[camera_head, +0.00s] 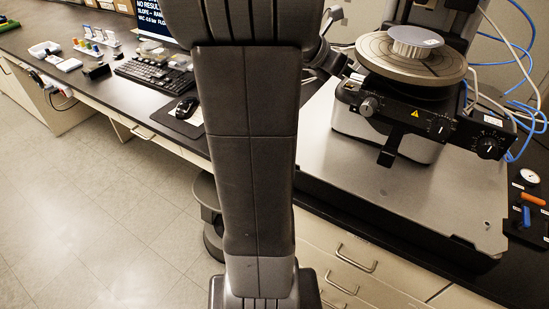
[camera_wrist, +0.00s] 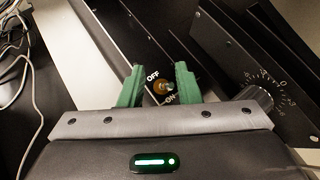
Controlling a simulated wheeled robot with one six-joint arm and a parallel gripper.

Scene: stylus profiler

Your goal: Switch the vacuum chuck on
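In the wrist view, a small toggle switch (camera_wrist: 163,87) sits on a dark panel, with OFF printed above it and ON below. I cannot tell which way its lever is tipped. My gripper (camera_wrist: 159,68) is open, with its two green fingers on either side of the switch and nothing held. In the head view, the round chuck (camera_head: 382,54) carries a silver disc (camera_head: 416,40). It stands on a stage with a black front panel of knobs (camera_head: 438,126). My arm hides most of my gripper there.
A graduated dial (camera_wrist: 262,98) is right of my gripper in the wrist view. At the head view's far right, a panel holds a gauge (camera_head: 529,177), an orange lever (camera_head: 533,199) and a blue lever (camera_head: 526,217). Blue and white hoses hang behind the stage. A keyboard (camera_head: 155,74) is left.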

